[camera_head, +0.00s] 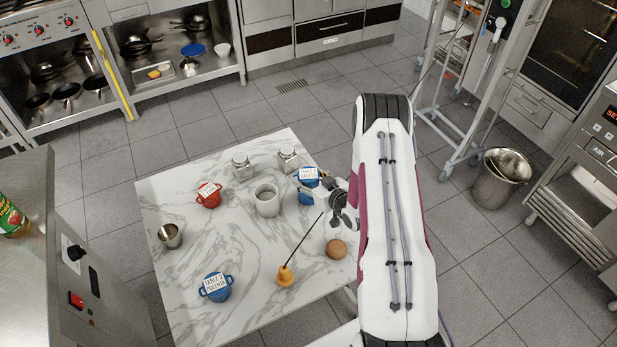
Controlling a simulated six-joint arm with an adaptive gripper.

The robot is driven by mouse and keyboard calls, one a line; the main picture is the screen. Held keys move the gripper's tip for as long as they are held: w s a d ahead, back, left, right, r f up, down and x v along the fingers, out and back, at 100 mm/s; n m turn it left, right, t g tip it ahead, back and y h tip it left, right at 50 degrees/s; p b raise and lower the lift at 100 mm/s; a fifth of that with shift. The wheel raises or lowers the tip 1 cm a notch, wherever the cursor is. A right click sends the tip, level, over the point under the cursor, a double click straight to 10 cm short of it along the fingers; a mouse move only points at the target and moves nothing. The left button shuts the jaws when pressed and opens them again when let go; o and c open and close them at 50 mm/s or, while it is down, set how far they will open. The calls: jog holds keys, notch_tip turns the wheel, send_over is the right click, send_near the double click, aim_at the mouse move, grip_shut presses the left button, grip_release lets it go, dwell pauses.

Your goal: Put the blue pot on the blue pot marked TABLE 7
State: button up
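My gripper (325,192) is low at the table's right side. My arm hides part of it, and I cannot tell whether its fingers are open or touch the pot.
A red labelled pot (208,201), a light grey canister (267,205) and two metal jars (242,171) stand towards the back. A metal cup (170,237) is at the left. An orange holder with a thin dark stick (285,277) and a brown round thing (336,249) are in front.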

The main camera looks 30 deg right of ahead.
jog(key=shift+o, duration=1)
jog(key=shift+r, duration=0.2)
jog(key=v, duration=1.2)
